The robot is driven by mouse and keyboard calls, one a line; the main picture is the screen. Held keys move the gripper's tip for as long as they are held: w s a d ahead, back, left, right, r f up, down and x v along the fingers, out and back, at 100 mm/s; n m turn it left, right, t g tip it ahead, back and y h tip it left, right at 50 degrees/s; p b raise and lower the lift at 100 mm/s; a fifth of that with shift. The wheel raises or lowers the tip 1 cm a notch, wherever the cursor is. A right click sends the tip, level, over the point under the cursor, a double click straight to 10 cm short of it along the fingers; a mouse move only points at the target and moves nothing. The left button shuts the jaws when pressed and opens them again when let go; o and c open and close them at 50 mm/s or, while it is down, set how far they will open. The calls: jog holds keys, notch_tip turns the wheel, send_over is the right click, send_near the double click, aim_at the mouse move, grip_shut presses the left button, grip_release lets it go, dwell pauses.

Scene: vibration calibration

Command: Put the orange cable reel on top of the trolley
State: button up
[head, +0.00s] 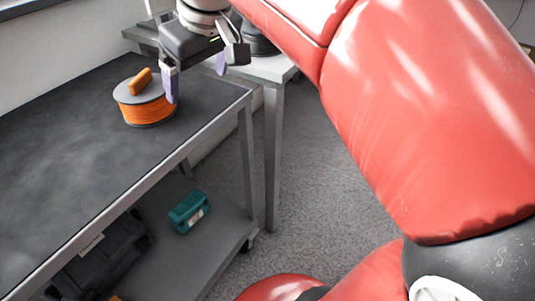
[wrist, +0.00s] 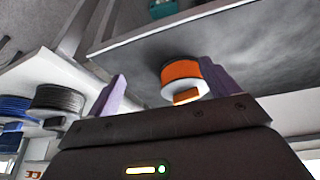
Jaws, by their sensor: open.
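The orange cable reel (head: 147,108), with grey flanges and an orange block on its upper face, sits flat on the dark top of the trolley (head: 60,140), near its far right end. My gripper (head: 196,74) is open and empty, with one purple finger close beside the reel's right side and the other out past the trolley's edge. In the wrist view the reel (wrist: 181,70) appears near the right-hand finger of my gripper (wrist: 164,84). I cannot tell whether that finger touches it.
A pale table (head: 268,68) stands beyond the trolley, bearing a black reel (wrist: 57,98) and a blue reel (wrist: 14,108). The trolley's lower shelf (head: 215,235) holds a teal case (head: 189,212) and a black case (head: 105,255). The near trolley top is clear.

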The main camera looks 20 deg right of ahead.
jog(key=s+d+f+m, duration=0.2)
jog(key=s+d+f, duration=0.1)
jog(key=s+f, duration=0.4)
jog(key=s+d+f+m+t+h, duration=0.1)
jog(key=s+d+f+m, duration=0.2)
jog(key=s+f, duration=0.3)
notch_tip(320, 180, down, 5)
jog(key=shift+s+d+r+h, duration=0.15)
jog(key=shift+s+h, duration=0.15)
jog(key=shift+s, duration=0.05)
